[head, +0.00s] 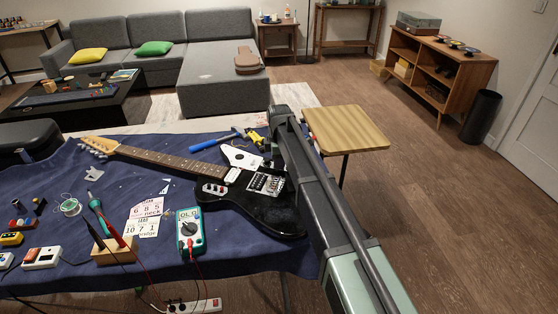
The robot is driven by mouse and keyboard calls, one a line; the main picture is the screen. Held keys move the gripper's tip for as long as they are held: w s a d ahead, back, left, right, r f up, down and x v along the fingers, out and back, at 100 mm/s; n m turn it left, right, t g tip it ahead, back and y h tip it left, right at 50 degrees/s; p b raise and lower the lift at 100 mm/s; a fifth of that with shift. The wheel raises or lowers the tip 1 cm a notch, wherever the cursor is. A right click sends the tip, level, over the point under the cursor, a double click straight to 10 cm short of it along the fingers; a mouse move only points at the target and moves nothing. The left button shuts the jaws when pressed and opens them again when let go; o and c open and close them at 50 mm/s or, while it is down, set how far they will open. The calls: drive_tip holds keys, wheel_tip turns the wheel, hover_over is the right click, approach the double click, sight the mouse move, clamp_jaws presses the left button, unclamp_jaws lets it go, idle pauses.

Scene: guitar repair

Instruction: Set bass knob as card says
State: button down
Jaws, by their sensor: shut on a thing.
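A soldering iron stand (113,252), a solder spool (70,207) and several small boxes crowd the cloth's left. A blue-handled hammer (215,140) lies behind the guitar. A power strip (193,306) is at the front. A wooden stool (345,130) stands right of the table.

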drive_tip(key=shift+m, duration=0.3)
drive_tip(key=m, duration=0.5)
drive_tip(key=shift+m, duration=0.3)
drive_tip(key=m, duration=0.5)
drive_tip(key=shift+s+m, duration=0.1)
drive_tip(key=shift+m, duration=0.3)
drive_tip(key=c, duration=0.9)
unclamp_jaws()
drive_tip(key=shift+c, duration=0.2)
